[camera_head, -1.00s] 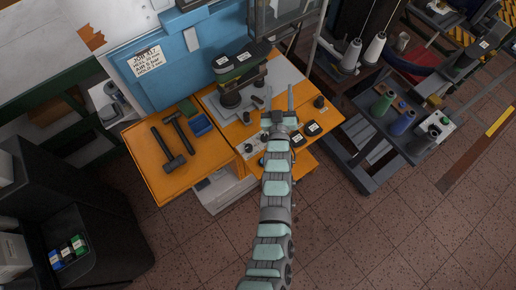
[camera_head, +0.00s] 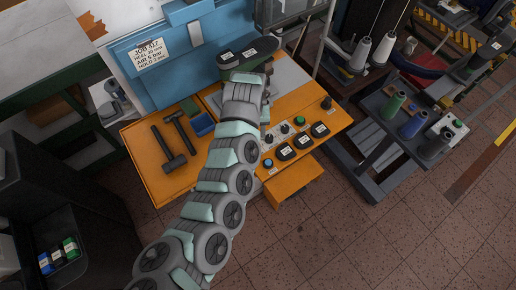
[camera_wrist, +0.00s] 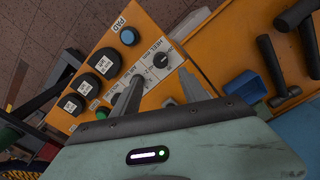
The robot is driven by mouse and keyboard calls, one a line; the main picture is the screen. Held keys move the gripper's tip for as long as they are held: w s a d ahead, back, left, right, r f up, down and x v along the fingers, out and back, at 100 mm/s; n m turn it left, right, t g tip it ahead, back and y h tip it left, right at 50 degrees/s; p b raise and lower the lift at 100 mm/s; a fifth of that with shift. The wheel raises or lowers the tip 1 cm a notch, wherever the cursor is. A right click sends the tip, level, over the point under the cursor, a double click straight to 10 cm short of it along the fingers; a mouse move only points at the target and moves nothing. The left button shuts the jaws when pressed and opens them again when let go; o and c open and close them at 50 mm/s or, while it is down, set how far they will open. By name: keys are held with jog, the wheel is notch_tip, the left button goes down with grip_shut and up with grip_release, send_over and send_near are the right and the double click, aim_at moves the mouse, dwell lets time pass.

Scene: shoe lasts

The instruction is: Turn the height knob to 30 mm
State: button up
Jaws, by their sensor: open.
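The knob under the HEEL mm label (camera_wrist: 162,60) is dark and round with a light pointer mark. It sits on a white strip of the orange panel; its exact setting is too small to read. In the head view this knob (camera_head: 268,138) is just right of my arm. My gripper (camera_wrist: 160,88) is open and empty in the wrist view, with its two grey fingers apart on either side of the knob's line. The fingers appear above the panel, and one covers part of the neighbouring controls. In the head view my arm hides most of the gripper.
A blue button (camera_wrist: 128,36) marked PAD and several black labelled buttons lie beside the strip. Two hammers (camera_head: 176,140) and a blue bin (camera_head: 202,124) are on the left of the bench. A job card (camera_head: 149,54) hangs on the blue machine, which rises behind.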

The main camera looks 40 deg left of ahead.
jog(key=f, duration=0.9)
jog(key=shift+s+f+b, duration=0.2)
jog(key=shift+b, duration=0.1)
jog(key=shift+w+f, duration=0.1)
jog(key=shift+f, duration=0.5)
jog(key=shift+c, duration=0.4)
grip_shut()
